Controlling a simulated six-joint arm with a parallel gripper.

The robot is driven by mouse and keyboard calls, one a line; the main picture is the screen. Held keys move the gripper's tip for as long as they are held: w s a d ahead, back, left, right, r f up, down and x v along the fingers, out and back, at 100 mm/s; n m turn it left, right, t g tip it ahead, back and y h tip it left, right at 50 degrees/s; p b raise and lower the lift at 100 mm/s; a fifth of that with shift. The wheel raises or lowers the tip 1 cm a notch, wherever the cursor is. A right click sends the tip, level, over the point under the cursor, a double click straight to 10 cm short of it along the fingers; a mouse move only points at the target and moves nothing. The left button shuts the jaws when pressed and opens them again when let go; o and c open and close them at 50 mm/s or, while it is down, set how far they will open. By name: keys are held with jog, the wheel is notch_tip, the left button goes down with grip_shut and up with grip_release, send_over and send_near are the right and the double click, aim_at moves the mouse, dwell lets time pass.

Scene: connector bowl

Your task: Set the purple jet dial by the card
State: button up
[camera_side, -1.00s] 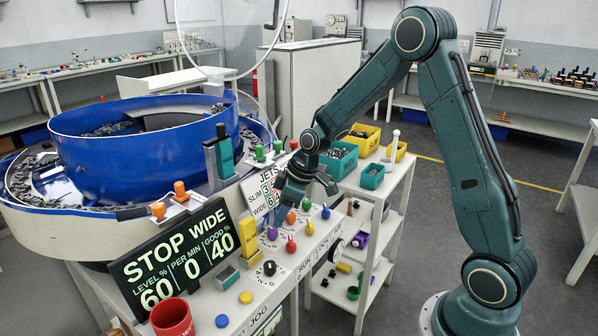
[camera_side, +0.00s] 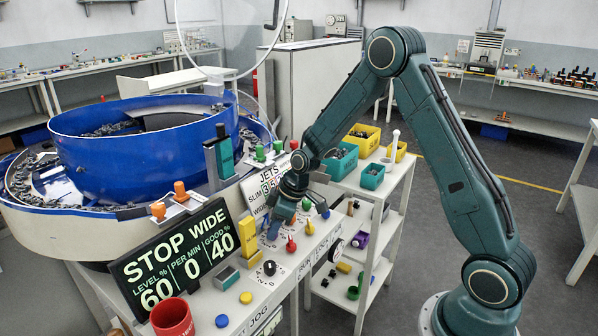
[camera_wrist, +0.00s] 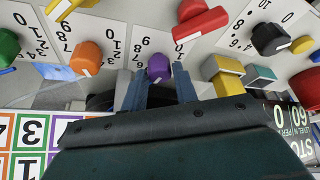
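The purple dial (camera_wrist: 158,68) sits on its white numbered plate in the wrist view. My gripper (camera_wrist: 158,78) is open, with one blue finger on each side of the dial's near edge. I cannot tell whether the fingers touch it. In the side view my gripper (camera_side: 274,228) is low over the dial row and hides the purple dial. The JETS card (camera_side: 255,188) stands behind, with SLIM and WIDE rows partly covered by my gripper. In the wrist view the card (camera_wrist: 41,118) shows upside-down digits in coloured boxes. The display (camera_side: 175,258) reads STOP WIDE.
A red lever (camera_wrist: 200,20), a black knob (camera_wrist: 268,38) and a yellow block (camera_wrist: 226,82) are close by. A red mug (camera_side: 172,318) stands at the front. The blue bowl (camera_side: 90,155) is left.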

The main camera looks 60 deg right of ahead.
jog(key=c, duration=0.5)
jog(key=shift+m, duration=0.4)
jog(key=m+h, duration=0.1)
jog(key=m, duration=0.1)
jog(key=m+h, duration=0.1)
jog(key=m, duration=0.2)
jog(key=shift+a+t, duration=0.2)
jog(key=shift+t, duration=0.2)
jog(key=m+h, duration=0.1)
jog(key=m, duration=0.2)
jog(key=m+h, duration=0.1)
jog(key=m, duration=0.2)
jog(key=shift+a+g, duration=0.1)
jog(key=shift+g, duration=0.3)
jog(key=o, duration=1)
jog(key=shift+c, duration=0.2)
